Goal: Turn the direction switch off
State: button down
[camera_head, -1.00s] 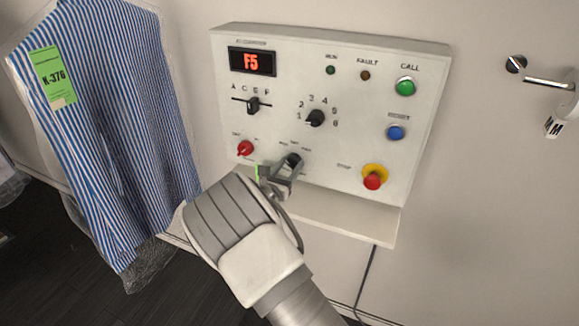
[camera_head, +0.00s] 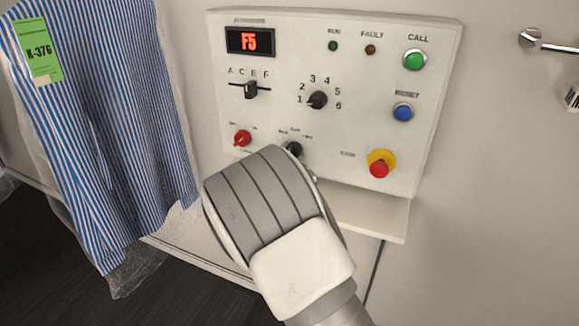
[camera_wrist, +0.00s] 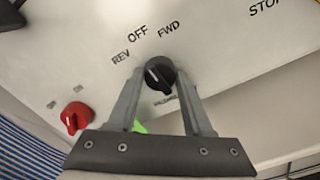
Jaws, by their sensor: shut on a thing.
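The direction switch is a small black knob with a white line, under the labels REV, OFF and FWD, in the wrist view (camera_wrist: 158,77). In the head view the knob (camera_head: 294,149) shows just above my wrist, partly hidden. My gripper (camera_wrist: 160,70) has one finger on each side of the knob and is shut on it. The white line slants up and left, roughly toward OFF; its exact setting is hard to tell. In the head view my wrist hides the fingers.
A red knob (camera_head: 242,138) sits left of the switch on the control panel (camera_head: 330,60). A red stop button (camera_head: 379,168) on a yellow base is to the right. A ledge (camera_head: 375,215) juts out below. A bagged striped shirt (camera_head: 95,130) hangs at left.

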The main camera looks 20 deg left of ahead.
jog(key=shift+m+b, duration=0.6)
jog(key=shift+b, duration=0.1)
jog(key=shift+c, duration=1.6)
grip_release()
jog(key=shift+s, duration=0.1)
jog(key=s+a, duration=0.1)
jog(key=s, duration=1.6)
jog(key=shift+a, duration=0.15)
jog(key=shift+s, duration=0.1)
